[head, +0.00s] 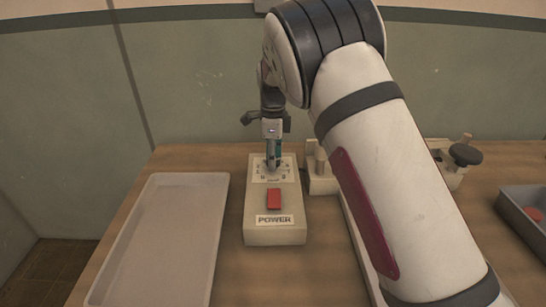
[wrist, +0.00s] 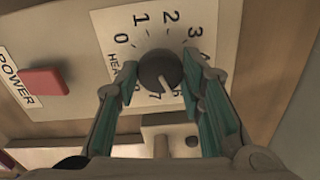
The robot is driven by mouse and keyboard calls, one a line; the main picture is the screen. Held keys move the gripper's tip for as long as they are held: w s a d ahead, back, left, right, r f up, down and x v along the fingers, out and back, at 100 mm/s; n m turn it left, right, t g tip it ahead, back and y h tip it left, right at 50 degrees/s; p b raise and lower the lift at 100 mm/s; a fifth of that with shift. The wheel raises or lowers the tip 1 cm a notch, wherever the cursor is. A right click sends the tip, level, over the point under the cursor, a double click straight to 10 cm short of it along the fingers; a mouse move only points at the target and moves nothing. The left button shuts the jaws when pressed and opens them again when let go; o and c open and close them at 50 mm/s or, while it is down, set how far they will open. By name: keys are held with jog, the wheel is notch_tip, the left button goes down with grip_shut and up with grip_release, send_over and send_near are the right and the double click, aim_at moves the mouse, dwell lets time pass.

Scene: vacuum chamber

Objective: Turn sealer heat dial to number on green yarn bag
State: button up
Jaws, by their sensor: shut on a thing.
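The sealer's control box (head: 257,228) stands on the table in the head view. In the wrist view its round dark heat dial (wrist: 155,68) sits on a white number plate (wrist: 112,22). The numbers 0, 1, 2 and 3 read clearly; 7 shows below the dial, and others are partly hidden by a finger. The dial's pale pointer line points down in the picture, between 7 and the partly hidden number beside it. My gripper (head: 273,162) points down over the plate, and its green-padded fingers (wrist: 160,90) are shut on the dial's sides. No green yarn bag is visible.
A red switch (head: 274,198) sits above the POWER label on the box. An empty pale tray (head: 160,240) lies left of it. Sealer parts with a dark knob (head: 465,154) stand behind my arm. A grey bin (head: 519,211) with something reddish is at the right edge.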

dwell(0.3)
jog(key=o, duration=1.1)
jog(key=shift+o, duration=0.2)
jog(key=shift+r, duration=0.15)
notch_tip(320, 180, up, 12)
